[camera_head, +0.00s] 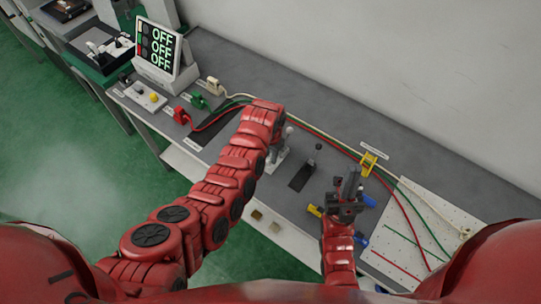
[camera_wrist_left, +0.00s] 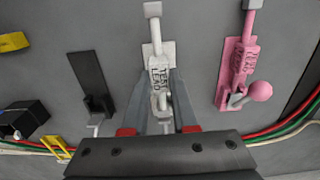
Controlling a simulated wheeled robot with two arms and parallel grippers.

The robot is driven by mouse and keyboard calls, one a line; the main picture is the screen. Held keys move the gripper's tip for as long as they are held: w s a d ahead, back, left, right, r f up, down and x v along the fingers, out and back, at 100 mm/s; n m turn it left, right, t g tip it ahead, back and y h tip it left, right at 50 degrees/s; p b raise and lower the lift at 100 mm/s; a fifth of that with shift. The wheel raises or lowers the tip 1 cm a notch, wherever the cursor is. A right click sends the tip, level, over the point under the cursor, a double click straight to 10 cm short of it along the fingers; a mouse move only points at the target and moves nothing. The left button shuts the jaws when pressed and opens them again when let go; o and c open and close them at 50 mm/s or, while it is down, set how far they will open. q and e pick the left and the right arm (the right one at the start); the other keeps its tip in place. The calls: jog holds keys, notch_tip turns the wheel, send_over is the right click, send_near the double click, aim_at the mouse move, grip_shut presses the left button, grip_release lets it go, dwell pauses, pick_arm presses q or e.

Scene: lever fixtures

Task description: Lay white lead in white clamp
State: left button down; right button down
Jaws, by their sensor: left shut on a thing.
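The white clamp (camera_wrist_left: 159,75), marked with the word LEAD, stands between the fingers of my left gripper (camera_wrist_left: 160,95) in the left wrist view. My left gripper is shut on the clamp's lever. In the head view my left arm covers most of this clamp (camera_head: 279,151). The white lead (camera_head: 320,136) runs from a pale plug (camera_head: 213,86) at the back to the pegboard at the right. Near the clamp my gripper body hides it in the left wrist view. My right gripper (camera_head: 350,180) is over the table at the right; its opening is unclear.
Red and green leads run beside the white one. A pink clamp (camera_wrist_left: 238,65) stands right of the white clamp, and a black fixture (camera_wrist_left: 88,80) left. A yellow bracket (camera_head: 369,163) and pegboard (camera_head: 415,228) are at the right. A screen (camera_head: 160,50) reads OFF on several lines.

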pick_arm(q)
jog(key=shift+f, duration=0.1)
jog(key=shift+f+b, duration=0.6)
jog(key=shift+f, duration=0.1)
jog(key=shift+f, duration=0.15)
jog(key=shift+f+b, duration=0.45)
jog(key=shift+b, duration=0.05)
jog(key=shift+c, duration=0.7)
grip_release()
jog(key=shift+r, duration=0.2)
jog(key=shift+r+p, duration=2.15)
jog(key=shift+r, duration=1.2)
